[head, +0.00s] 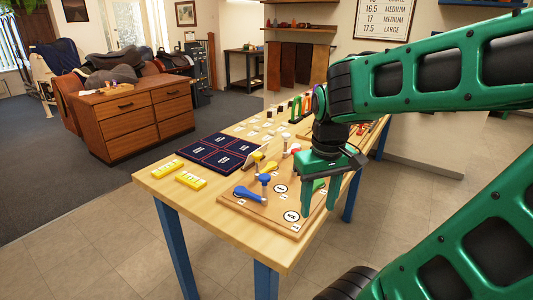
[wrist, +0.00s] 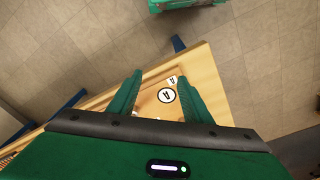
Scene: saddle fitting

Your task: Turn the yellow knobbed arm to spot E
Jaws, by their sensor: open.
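The yellow knobbed arm (head: 269,167) lies on the wooden board (head: 240,208), behind the blue knobbed arm (head: 247,193) with its upright blue knob (head: 265,178). My gripper (head: 319,202) is open and empty over the board's near right corner, pointing down and apart from the yellow arm. In the wrist view my gripper (wrist: 160,75) shows two spread fingers with a white lettered disc (wrist: 166,95) below and between them. White lettered discs also show on the board in the head view (head: 291,216). Which spot is E is too small to tell, and the yellow arm is not visible in the wrist view.
A dark blue tray (head: 218,152) and yellow blocks (head: 190,181) lie left of the board on the table (head: 160,178). Upright knobs, one white (head: 285,146) and one red-topped (head: 295,149), stand at the board's back.

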